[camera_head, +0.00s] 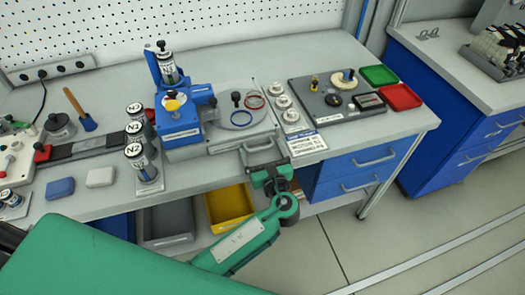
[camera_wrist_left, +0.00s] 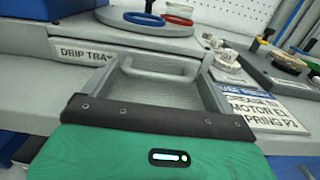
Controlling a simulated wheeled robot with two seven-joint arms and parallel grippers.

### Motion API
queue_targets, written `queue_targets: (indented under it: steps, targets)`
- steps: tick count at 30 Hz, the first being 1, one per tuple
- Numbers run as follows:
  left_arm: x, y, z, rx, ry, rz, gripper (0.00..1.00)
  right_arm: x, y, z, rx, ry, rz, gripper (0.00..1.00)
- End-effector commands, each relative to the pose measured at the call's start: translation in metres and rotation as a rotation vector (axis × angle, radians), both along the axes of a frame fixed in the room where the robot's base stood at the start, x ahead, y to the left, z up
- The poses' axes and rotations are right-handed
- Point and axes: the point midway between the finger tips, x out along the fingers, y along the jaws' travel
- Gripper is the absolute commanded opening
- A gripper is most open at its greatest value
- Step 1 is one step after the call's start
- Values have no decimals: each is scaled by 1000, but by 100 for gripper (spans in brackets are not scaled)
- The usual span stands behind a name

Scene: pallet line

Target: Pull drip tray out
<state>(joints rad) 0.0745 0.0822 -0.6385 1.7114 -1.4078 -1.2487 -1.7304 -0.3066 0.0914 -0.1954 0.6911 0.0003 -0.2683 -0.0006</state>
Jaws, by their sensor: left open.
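The drip tray (camera_head: 226,146) is a grey drawer-like unit under the round plate beside the blue machine. Its front carries a "DRIP TRAY" label (camera_wrist_left: 85,52) in the left wrist view. A grey bar handle (camera_wrist_left: 160,72) sticks out of that front, to the right of the label. My left gripper (camera_head: 259,146) is at the tray front, with its green arm below. In the left wrist view the left gripper (camera_wrist_left: 160,82) is open, with one finger on each side of the handle. Contact cannot be told. My right gripper is not in view.
The blue machine (camera_head: 178,122) stands left of the tray. A white sign (camera_head: 306,144) and a dark board (camera_head: 335,98) are to the right. Yellow (camera_head: 230,206) and grey (camera_head: 168,222) bins sit below the bench. Blue drawers (camera_head: 362,165) are at the right.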

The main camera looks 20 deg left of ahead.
Motion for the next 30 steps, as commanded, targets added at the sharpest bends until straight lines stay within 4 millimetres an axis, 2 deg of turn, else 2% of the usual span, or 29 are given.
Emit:
queue_targets:
  steps: [1, 6, 8, 9, 14, 18, 24, 30]
  targets:
    - [0, 0, 0, 0, 0, 0, 88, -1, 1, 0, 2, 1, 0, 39]
    - [0, 0, 0, 0, 0, -1, 54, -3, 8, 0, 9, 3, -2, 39]
    - [0, 0, 0, 0, 0, -1, 42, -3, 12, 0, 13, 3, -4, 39]
    - [0, -1, 0, 0, 0, -1, 40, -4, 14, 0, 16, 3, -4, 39]
    - [-12, -9, 1, -3, 4, -3, 40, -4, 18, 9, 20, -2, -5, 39]
    - [-42, -30, 3, -4, 7, -4, 40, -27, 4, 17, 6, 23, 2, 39]
    - [-86, -59, 2, -3, 6, -2, 40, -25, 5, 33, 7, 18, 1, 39]
    - [-105, -72, 1, -2, 1, -3, 40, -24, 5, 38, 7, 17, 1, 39]
